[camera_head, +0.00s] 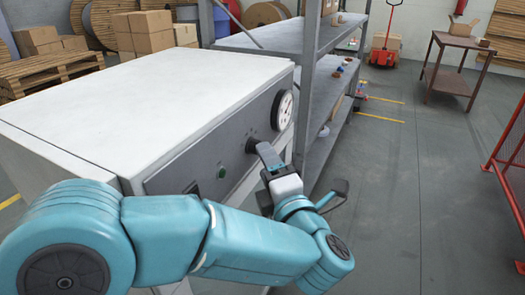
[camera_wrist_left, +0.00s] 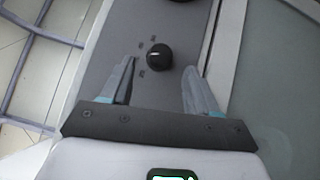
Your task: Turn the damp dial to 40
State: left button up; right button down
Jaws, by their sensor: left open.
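A black round knob (camera_head: 252,146), likely the damp dial, sits on the grey front panel of a white cabinet. In the left wrist view the knob (camera_wrist_left: 159,57) has a small light mark on it and several marks printed around its left side, too small to read. My left gripper (camera_head: 268,158) is open in front of the panel, close to the knob. In the wrist view its two fingers (camera_wrist_left: 158,85) stand either side of the knob's line, with the knob just beyond and between the tips. Contact cannot be told. My right gripper is not in view.
The grey panel (camera_head: 170,175) also carries a white round gauge (camera_head: 285,110) and a green button (camera_head: 221,171). A metal shelf rack (camera_head: 312,75) stands right behind the cabinet. A red barrier (camera_head: 508,165) is at the right edge. The floor between is clear.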

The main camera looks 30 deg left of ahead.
pick_arm(q)
jog(key=x, duration=0.4)
jog(key=shift+w, duration=0.15)
jog(key=c, duration=1)
jog(key=shift+w+r+m+g+h+p, duration=0.2)
jog(key=shift+m+g+h+p, duration=0.85)
jog(key=shift+p, duration=2.8)
jog(key=shift+s+r+m+g+h+p, duration=0.1)
jog(key=shift+r+m+g+h+p, duration=0.85)
jog(key=shift+p, duration=2.85)
jog(key=shift+c, duration=0.2)
jog(key=shift+f+m+y, duration=0.3)
jog(key=shift+f+m, duration=0.2)
jog(key=shift+f, duration=0.15)
jog(key=shift+g, duration=0.3)
